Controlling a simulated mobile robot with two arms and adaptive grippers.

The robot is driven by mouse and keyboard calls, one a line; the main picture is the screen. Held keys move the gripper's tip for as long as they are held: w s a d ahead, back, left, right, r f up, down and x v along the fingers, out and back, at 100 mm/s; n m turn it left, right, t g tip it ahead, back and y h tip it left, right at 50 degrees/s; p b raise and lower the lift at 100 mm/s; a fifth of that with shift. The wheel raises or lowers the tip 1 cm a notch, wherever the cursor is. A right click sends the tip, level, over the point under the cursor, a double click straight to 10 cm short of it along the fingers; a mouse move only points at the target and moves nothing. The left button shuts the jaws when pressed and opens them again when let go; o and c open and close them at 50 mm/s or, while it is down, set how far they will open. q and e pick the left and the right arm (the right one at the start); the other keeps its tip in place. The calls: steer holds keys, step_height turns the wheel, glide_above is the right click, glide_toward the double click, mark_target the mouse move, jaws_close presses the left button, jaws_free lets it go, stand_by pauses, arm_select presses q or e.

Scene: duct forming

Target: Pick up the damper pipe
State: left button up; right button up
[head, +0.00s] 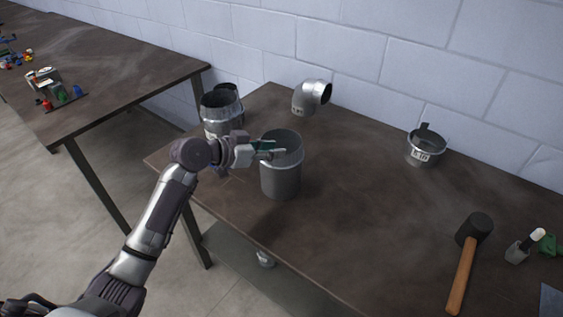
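An upright grey metal pipe (281,178) stands on the brown table, its open end up. My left gripper (272,150) is at the upper part of this pipe, its fingers overlapping the rim in the picture. Whether the fingers touch or grip the pipe is not clear. A second open metal pipe (222,108) stands behind and to the left, partly hidden by my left arm, with a dark part behind its rim. No label shows which pipe is the damper pipe. My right gripper is not in view.
A metal elbow (311,97) and a short labelled collar (426,148) stand near the wall. A mallet (465,265) and a small container (518,251) lie at the right. The middle of the table (370,205) is clear. Another table (120,70) stands at the left.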

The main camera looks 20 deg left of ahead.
mark_target(296, 149)
arm_select(q)
steer(key=p+x, duration=0.2)
steer(key=x, duration=0.3)
steer(key=shift+w+d, duration=0.2)
steer(key=shift+w+d+f, duration=0.1)
steer(key=shift+w+f, duration=0.1)
steer(key=shift+f, duration=0.1)
steer(key=shift+c, duration=0.3)
jaws_close()
steer(key=shift+r, duration=0.1)
